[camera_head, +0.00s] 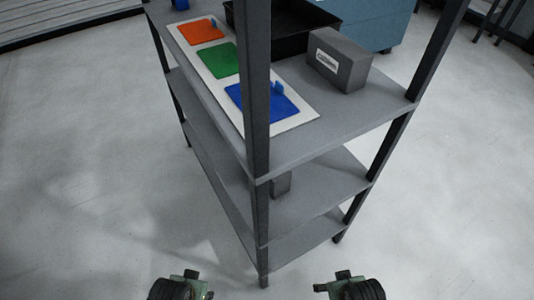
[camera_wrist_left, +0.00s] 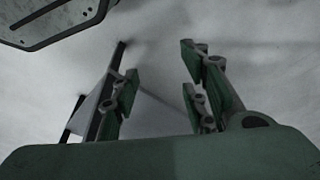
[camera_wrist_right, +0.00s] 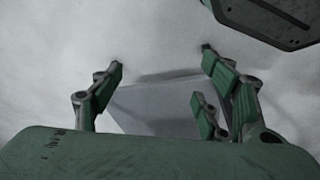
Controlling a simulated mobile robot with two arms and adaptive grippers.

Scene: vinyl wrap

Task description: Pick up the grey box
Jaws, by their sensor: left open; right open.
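The grey box (camera_head: 347,66) with a white label stands on the top shelf of a grey rack, near its right side, in the head view. My left gripper (camera_wrist_left: 160,62) is open and empty in the left wrist view. My right gripper (camera_wrist_right: 161,57) is open and empty in the right wrist view. In the head view only parts of both arm ends show at the bottom edge, well apart from the box. The box is not recognisable in either wrist view.
The rack's top shelf (camera_head: 305,140) also bears a white board with orange, green and blue panels (camera_head: 219,61) and a black tray (camera_head: 290,42). A dark front post (camera_head: 256,110) rises left of the box. Another grey item (camera_head: 281,184) is on a lower shelf.

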